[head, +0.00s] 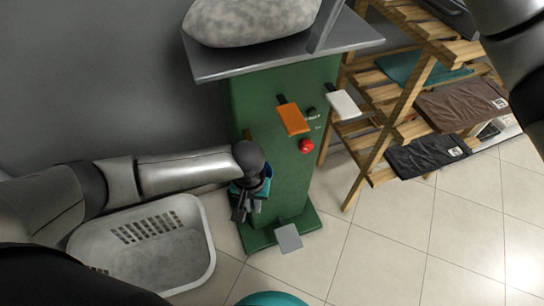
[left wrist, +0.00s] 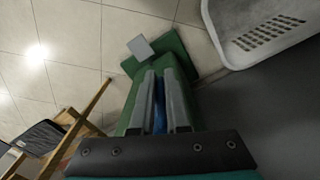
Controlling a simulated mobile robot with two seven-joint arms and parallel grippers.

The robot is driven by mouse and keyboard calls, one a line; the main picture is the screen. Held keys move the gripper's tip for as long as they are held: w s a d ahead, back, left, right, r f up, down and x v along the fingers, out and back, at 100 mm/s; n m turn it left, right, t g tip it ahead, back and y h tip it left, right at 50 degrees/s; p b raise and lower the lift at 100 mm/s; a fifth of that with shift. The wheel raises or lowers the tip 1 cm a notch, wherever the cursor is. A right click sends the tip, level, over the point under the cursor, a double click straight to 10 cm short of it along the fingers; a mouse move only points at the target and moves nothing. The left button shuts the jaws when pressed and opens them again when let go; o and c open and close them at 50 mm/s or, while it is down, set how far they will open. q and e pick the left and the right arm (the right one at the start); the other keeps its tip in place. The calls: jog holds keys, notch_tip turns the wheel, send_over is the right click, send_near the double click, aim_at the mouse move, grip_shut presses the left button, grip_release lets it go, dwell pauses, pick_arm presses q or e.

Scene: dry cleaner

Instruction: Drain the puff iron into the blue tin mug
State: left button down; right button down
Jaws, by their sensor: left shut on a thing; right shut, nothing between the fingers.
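The puff iron has a green column (head: 275,140), a grey top plate (head: 215,65) and a grey padded puff (head: 250,18). An orange lever (head: 293,118), a white lever (head: 343,103) and a red knob (head: 306,146) are on its front. My left gripper (head: 241,208) is low beside the column, shut on the blue tin mug (head: 264,186). The mug is mostly hidden by the gripper; a blue strip shows between the fingers in the left wrist view (left wrist: 160,115). I cannot tell what is in it. My right gripper is out of view.
A grey pedal (head: 288,238) is at the column's foot. A white laundry basket (head: 205,235) stands on the floor at left, under my left arm. A wooden rack (head: 400,115) with folded cloths stands at right.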

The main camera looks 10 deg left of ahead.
pick_arm(q)
jog(key=s+d+p, duration=0.5)
jog(key=s+p, duration=0.1)
jog(key=s, duration=0.2)
jog(key=shift+s+d+f, duration=0.15)
jog(key=shift+d+f, duration=0.2)
jog(key=shift+f, duration=0.1)
dwell(0.7)
dwell(0.5)
